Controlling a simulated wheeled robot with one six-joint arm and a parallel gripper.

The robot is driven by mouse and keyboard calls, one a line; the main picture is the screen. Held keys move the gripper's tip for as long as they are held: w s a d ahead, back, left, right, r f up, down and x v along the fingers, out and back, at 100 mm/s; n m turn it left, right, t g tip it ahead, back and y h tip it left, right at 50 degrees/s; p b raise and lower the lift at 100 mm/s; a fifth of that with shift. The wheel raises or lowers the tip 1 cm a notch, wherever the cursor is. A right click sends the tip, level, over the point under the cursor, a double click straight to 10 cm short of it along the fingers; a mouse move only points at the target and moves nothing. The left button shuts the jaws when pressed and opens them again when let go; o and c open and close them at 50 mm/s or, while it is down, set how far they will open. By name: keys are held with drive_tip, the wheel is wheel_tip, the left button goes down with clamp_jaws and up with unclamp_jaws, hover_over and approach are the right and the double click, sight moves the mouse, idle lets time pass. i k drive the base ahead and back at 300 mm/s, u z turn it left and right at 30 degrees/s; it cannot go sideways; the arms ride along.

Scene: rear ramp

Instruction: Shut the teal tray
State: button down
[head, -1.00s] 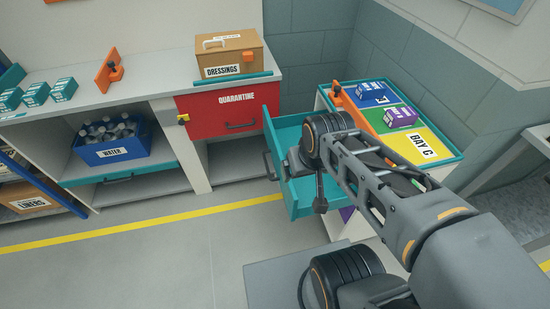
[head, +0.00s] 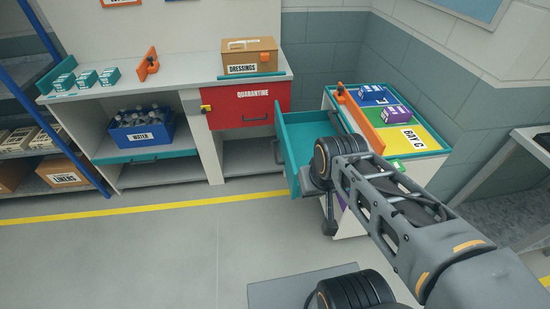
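A teal drawer-like tray (head: 304,132) stands pulled out to the left from the BAY C cabinet (head: 345,222). Its inside looks empty where visible. Its handle (head: 276,152) is on the left-facing front. My wrist and arm hide its right part. My gripper (head: 328,229) points down at the near side of the tray, below its rim. I cannot tell whether it touches the tray, and its fingers are too small and dark to read.
A red QUARANTINE drawer (head: 246,106) is in the left unit, with a DRESSINGS box (head: 250,56) on top. An orange bracket (head: 358,121) and small boxes stand on the BAY C top. The grey floor (head: 150,250) at front left is clear.

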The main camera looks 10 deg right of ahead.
sight(297, 133)
drive_tip(key=u, duration=0.65)
drive_tip(key=i, duration=0.6)
drive_tip(key=u, duration=0.6)
drive_tip(key=i, duration=0.5)
drive_tip(key=z, duration=0.1)
